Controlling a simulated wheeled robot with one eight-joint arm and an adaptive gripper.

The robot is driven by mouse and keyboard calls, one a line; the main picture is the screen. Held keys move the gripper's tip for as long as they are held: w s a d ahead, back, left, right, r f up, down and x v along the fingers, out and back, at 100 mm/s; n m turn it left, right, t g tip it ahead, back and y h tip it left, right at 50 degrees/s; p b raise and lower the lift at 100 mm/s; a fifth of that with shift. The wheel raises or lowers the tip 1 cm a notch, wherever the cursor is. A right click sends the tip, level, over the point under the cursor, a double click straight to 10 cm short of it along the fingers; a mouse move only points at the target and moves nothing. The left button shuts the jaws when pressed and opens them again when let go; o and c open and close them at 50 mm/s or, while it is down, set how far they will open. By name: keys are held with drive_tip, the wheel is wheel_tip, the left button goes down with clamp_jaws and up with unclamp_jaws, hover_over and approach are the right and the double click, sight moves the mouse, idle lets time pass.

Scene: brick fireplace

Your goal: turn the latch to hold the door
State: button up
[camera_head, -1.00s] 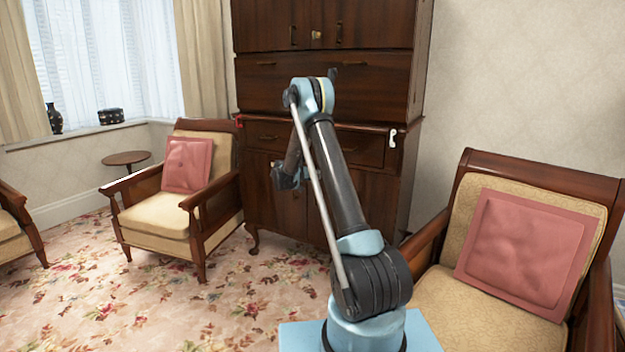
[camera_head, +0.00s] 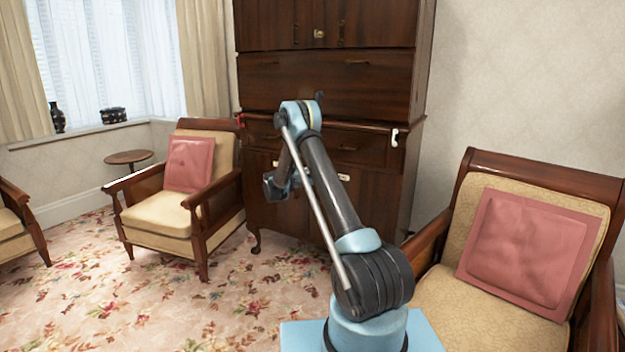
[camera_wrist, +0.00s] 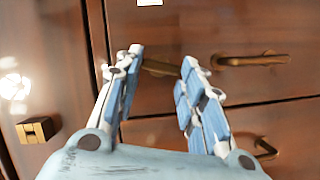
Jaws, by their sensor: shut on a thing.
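The dark wood cabinet (camera_head: 390,65) stands at the back with doors and drawers. My gripper (camera_wrist: 163,65) is close to its front in the wrist view, with the blue-padded fingers on either side of a brass bar (camera_wrist: 160,69), shut on it. A similar brass handle (camera_wrist: 250,60) is just right of the fingers. A small square brass fitting (camera_wrist: 35,130) is at the lower left of the wrist view. I cannot tell which fitting is the latch. In the head view my gripper (camera_head: 276,186) is small and dark before the lower doors, and its hold is hidden.
An armchair with a pink cushion (camera_head: 190,163) stands left of the cabinet, and another with a pink cushion (camera_head: 530,248) is close at the right. A small round table (camera_head: 128,157) is by the window. Flowered carpet (camera_head: 150,300) lies open at the front left.

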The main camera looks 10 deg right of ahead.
drive_tip(key=shift+a+f+n+t+h, duration=0.15)
drive_tip(key=shift+n+h, duration=0.1)
drive_tip(key=shift+n, duration=0.45)
drive_tip(key=shift+a+f+n+t+h, duration=0.15)
drive_tip(key=shift+n+h, duration=0.1)
drive_tip(key=shift+n, duration=0.45)
drive_tip(key=shift+c, duration=0.2)
drive_tip(key=shift+o, duration=0.2)
drive_tip(key=shift+d, duration=0.1)
drive_tip(key=shift+c, duration=0.2)
drive_tip(key=o, duration=1.1)
drive_tip(key=v, duration=1.1)
drive_tip(key=shift+s+a+f, duration=0.1)
drive_tip(key=shift+s+a, duration=0.05)
drive_tip(key=shift+a, duration=0.25)
